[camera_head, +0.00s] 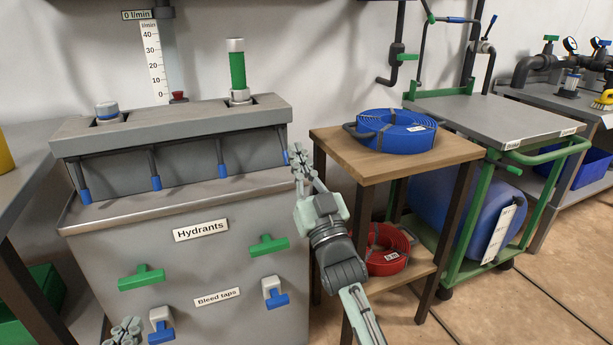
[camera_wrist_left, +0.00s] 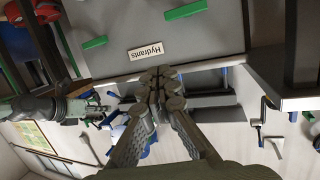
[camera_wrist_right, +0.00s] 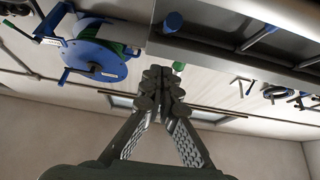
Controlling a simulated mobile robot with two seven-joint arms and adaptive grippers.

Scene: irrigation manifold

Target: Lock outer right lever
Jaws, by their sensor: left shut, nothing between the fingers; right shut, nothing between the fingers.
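The manifold (camera_head: 180,125) is a grey block on a cabinet, with several downward-hanging levers with blue tips along its front. The outer right lever (camera_head: 285,157) hangs at the manifold's right end, its blue tip just left of my right gripper (camera_head: 298,152). That gripper is shut and empty; whether it touches the lever I cannot tell. In the right wrist view, a blue tip (camera_wrist_right: 173,21), probably this lever's, shows beyond the shut fingers (camera_wrist_right: 162,82). My left gripper (camera_head: 126,328) is shut and empty, low before the cabinet; it also shows in the left wrist view (camera_wrist_left: 158,82).
The cabinet front carries green handles (camera_head: 141,277) and blue-and-white bleed taps (camera_head: 275,291). A wooden stand (camera_head: 335,142) with a blue hose coil (camera_head: 395,130) and a red hose coil (camera_head: 388,250) stands close right of my right gripper. A green-framed cart (camera_head: 490,120) stands further right.

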